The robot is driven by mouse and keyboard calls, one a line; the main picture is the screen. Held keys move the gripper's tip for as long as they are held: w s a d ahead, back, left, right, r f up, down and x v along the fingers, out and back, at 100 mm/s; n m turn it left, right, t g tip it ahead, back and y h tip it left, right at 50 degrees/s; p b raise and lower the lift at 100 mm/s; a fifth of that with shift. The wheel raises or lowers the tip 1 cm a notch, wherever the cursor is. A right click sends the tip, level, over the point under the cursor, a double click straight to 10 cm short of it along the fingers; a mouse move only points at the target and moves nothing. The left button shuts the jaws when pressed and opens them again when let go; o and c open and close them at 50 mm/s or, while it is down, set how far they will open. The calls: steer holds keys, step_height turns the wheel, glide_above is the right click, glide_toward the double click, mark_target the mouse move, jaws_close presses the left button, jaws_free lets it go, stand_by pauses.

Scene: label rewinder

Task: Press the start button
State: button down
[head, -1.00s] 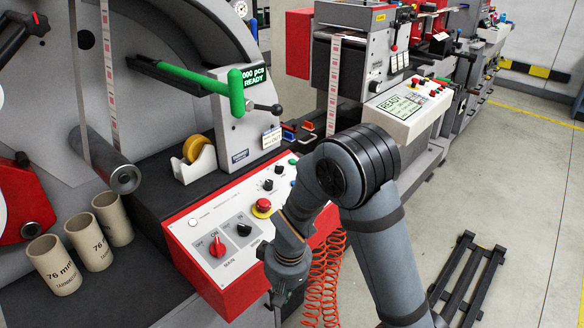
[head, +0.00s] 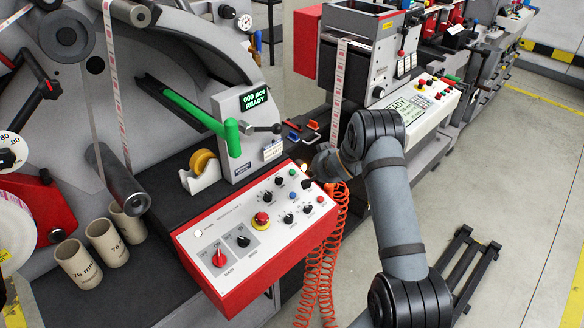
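The red-framed control panel (head: 215,275) slopes toward the front of the rewinder. The labels by the buttons are too small to read, so I cannot tell which is start. My gripper (head: 309,177) is at the panel's far right corner, small and partly hidden by my arm. Whether it touches the panel or is open or shut does not show. The display (head: 254,98) reads "000 pcs READY".
A green lever (head: 200,115) and a tape dispenser (head: 202,173) stand behind the panel. Cardboard cores (head: 105,243) stand at the left. Orange coiled hoses (head: 322,270) hang right of the panel. The floor at right is open around a black rack (head: 465,265).

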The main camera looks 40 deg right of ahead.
mark_target(292, 172)
steer(key=w+a+r+m+t+y, duration=0.1)
steer(key=w+a+r+m+t, duration=0.1)
steer(key=w+r+m+t, duration=0.1)
step_height(292, 172, up, 3)
steer(key=shift+w+r+m, duration=0.1)
steer(key=shift+w+m, duration=0.5)
steer(key=shift+w, duration=0.45)
steer(key=f+b, duration=0.2)
steer(key=f, duration=0.1)
steer(key=w+f+b, duration=0.1)
steer(key=f+b, duration=0.1)
steer(key=w+f+b, duration=0.1)
steer(key=f+b, duration=0.1)
steer(key=f, duration=0.1)
steer(key=shift+w+a+f+b, duration=0.15)
steer(key=shift+f+b, duration=0.15)
steer(key=shift+f, duration=0.15)
stand_by(0.6)
steer(key=shift+w+f+b, duration=0.15)
steer(key=shift+f+b, duration=0.1)
steer(key=shift+b, duration=0.2)
